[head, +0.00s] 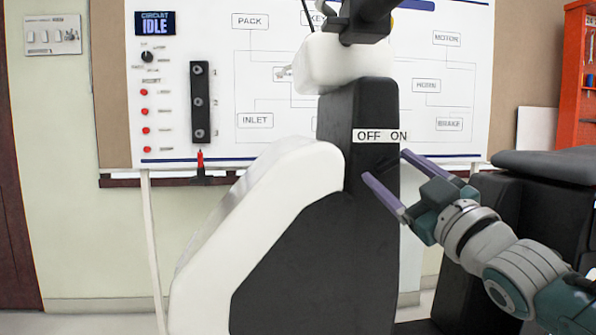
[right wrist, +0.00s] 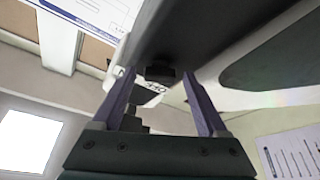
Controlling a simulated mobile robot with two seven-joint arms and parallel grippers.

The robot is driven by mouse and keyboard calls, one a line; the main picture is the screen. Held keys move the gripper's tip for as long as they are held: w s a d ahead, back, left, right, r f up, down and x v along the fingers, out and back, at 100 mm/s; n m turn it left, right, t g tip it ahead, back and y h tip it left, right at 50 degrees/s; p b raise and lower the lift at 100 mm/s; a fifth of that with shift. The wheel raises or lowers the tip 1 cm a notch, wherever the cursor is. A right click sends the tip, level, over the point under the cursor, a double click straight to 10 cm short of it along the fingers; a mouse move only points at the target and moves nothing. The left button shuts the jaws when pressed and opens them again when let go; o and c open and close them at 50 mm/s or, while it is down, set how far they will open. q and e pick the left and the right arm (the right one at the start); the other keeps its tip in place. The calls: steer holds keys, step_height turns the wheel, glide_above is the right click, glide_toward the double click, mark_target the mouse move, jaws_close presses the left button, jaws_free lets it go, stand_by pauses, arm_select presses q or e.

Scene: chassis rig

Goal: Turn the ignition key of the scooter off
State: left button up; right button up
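The scooter has a white front shield (head: 290,165) and a dark steering column (head: 355,240). A white label (head: 380,136) reading OFF and ON sits high on the column. My right gripper (head: 388,166) is open just below the label, its purple fingers pointing at the column's right side. I cannot make out the ignition key in the head view. In the right wrist view, a small dark block (right wrist: 160,73), perhaps the key or its lock, shows between the spread fingertips, with a gap on each side. Which way it is turned cannot be told. My left gripper is not in view.
A white circuit board (head: 270,110) with a display reading IDLE (head: 155,23) stands behind the scooter. The dark seat (head: 545,165) is at the right, near my right arm. A red rack (head: 580,80) stands at the far right.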

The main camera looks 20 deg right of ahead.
jaws_close()
stand_by(0.4)
steer(key=shift+r+n, duration=0.1)
steer(key=shift+n, duration=0.2)
steer(key=n+y+p, duration=0.2)
steer(key=n, duration=0.1)
steer(key=shift+d+r+g, duration=0.1)
steer(key=shift+r+g, duration=0.05)
steer(key=shift+g, duration=0.15)
steer(key=n+p, duration=0.1)
steer(key=n, duration=0.1)
steer(key=n+g+y+p, duration=0.1)
steer(key=n, duration=0.1)
steer(key=shift+d+r+n+p, duration=0.1)
steer(key=shift+r+n+p, duration=0.05)
steer(key=shift+n+p, duration=0.2)
steer(key=n+g+p, duration=0.1)
steer(key=n+p, duration=0.1)
steer(key=n, duration=0.1)
steer(key=shift+r+g+y, duration=0.1)
steer(key=shift+g+y, duration=0.2)
steer(key=shift+y, duration=0.1)
steer(key=shift+n+g+p, duration=0.4)
steer(key=shift+n+p, duration=0.65)
steer(key=shift+n, duration=0.2)
